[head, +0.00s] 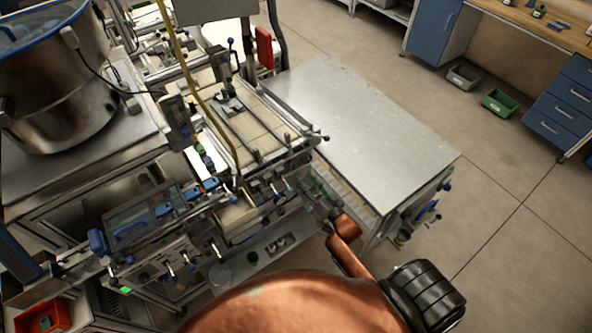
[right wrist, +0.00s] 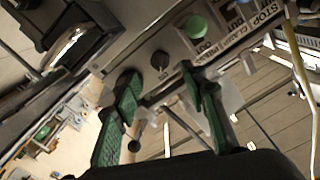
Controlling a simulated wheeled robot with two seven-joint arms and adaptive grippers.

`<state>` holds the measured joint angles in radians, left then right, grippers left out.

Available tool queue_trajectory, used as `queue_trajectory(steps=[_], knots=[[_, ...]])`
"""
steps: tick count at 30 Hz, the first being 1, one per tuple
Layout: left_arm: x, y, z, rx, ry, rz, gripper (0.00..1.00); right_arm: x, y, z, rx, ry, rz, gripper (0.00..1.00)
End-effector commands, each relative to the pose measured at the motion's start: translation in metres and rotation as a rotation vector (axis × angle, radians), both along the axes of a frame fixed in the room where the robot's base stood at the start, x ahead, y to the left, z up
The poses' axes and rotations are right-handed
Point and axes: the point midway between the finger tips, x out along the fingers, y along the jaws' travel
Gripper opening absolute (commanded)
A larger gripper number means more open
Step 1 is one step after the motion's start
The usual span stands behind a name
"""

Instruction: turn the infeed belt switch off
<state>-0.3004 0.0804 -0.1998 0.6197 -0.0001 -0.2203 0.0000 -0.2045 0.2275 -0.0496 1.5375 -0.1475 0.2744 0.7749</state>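In the right wrist view, a small dark knob (right wrist: 160,60) sits on a grey metal panel (right wrist: 138,52). It looks like the belt switch, but its label is too small to read and its setting cannot be told. My right gripper (right wrist: 160,76) has two green ridged fingers spread apart, with nothing between them. The knob shows just beyond the gap between the fingertips, and no contact is visible. My left gripper is not in view.
A green button (right wrist: 194,26) and printed labels (right wrist: 262,14), one reading STOP, are close beside the knob. A bare steel table (head: 350,120) stands right of the machine. A large steel pot (head: 60,90) stands at left.

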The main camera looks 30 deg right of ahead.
Motion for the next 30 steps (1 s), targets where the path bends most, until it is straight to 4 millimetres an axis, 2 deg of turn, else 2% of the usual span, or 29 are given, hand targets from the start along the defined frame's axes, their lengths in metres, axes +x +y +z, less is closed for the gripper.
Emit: queue_trajectory(steps=[6,12,23,30], knots=[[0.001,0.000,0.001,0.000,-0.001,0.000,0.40,0.037,0.003,0.002,-0.001,-0.002,0.000,0.39],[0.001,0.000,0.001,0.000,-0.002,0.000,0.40,0.059,0.005,0.001,0.000,0.000,-0.001,0.39],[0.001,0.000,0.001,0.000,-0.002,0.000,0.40,0.064,0.005,0.000,0.000,0.002,-0.001,0.39],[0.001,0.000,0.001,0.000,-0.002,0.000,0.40,0.064,0.005,0.000,0.000,0.002,-0.001,0.24]])
